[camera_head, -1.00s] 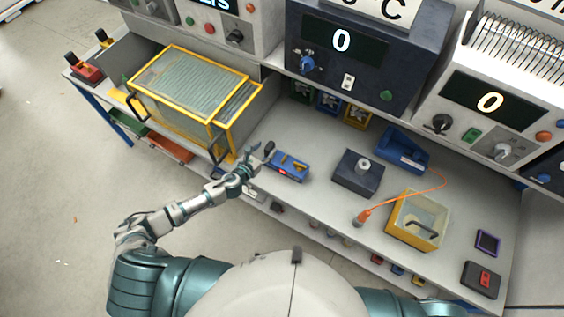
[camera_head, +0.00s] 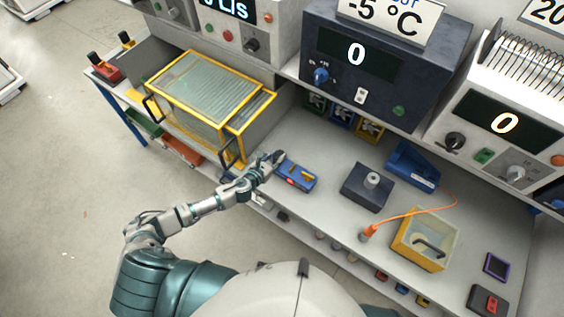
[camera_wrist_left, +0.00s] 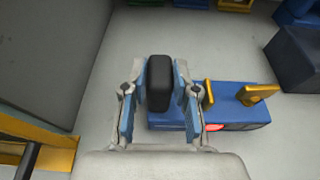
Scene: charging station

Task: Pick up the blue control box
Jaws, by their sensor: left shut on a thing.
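The blue control box (camera_head: 298,175) sits on the bench near its front edge, just right of my left gripper (camera_head: 270,164). It has a yellow lever and a red button on its front. In the left wrist view the box (camera_wrist_left: 235,117) lies below and right of the fingers, with yellow levers on top and a red spot. My left gripper (camera_wrist_left: 159,88) is shut on an upright black handle (camera_wrist_left: 159,75) at the left end of the box. The box appears to rest on the bench. My right gripper is not in view.
A yellow-framed glass case (camera_head: 195,95) stands left of the gripper. A dark box with a knob (camera_head: 367,188), a blue holder (camera_head: 412,165) and a yellow bin (camera_head: 425,240) with an orange cable (camera_head: 410,212) stand to the right. Instrument panels line the back.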

